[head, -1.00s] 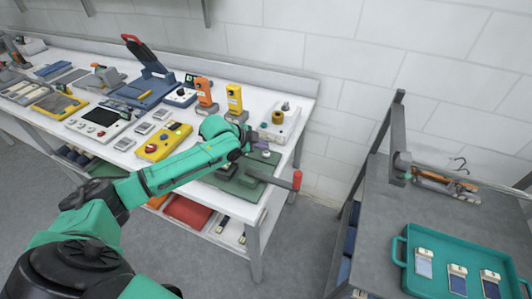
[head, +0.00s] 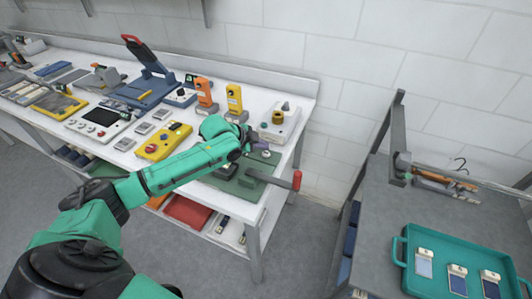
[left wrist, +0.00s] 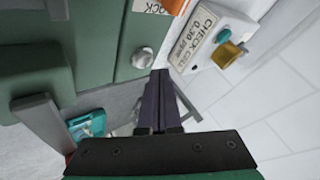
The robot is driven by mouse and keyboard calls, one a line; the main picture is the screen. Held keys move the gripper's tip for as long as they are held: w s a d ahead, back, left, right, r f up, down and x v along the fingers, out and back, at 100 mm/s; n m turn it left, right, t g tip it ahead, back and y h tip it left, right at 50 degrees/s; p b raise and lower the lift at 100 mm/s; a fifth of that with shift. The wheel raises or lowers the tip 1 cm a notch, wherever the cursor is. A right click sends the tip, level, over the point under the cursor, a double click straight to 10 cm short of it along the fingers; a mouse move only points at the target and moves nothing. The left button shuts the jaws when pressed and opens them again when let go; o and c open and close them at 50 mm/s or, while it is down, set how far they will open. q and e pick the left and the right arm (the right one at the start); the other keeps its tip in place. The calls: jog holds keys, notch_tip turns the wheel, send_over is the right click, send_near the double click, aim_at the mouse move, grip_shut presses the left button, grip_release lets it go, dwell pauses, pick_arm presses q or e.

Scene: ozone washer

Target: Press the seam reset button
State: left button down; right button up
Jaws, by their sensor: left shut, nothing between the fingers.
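A green bench device (head: 236,187) with a red-handled lever (head: 296,180) sits at the right end of the white workbench. In the left wrist view its green face (left wrist: 95,30) carries a round pale button (left wrist: 143,57); I cannot read a seam reset label on it. My left gripper (head: 263,146) is over the device's far end, its forearm crossing the bench. In the left wrist view the gripper's dark fingers (left wrist: 160,74) are shut and empty, with tips just right of the pale button. I cannot tell whether they touch it. My right gripper is not in view.
A white box with a yellow knob (head: 278,118) stands just behind the gripper; its label (left wrist: 200,35) shows in the wrist view. Orange (head: 205,95) and yellow (head: 235,100) handheld units stand nearby. A grey table with a teal tray (head: 440,283) is at right, across a gap.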

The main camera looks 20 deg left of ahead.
aim_at(263, 155)
pick_arm(q)
jog(key=shift+f, duration=0.45)
jog(key=shift+f, duration=0.5)
dwell(0.9)
jog(key=shift+r+p, duration=0.8)
jog(key=shift+r, duration=0.1)
notch_tip(263, 155, up, 5)
jog(key=p, duration=0.5)
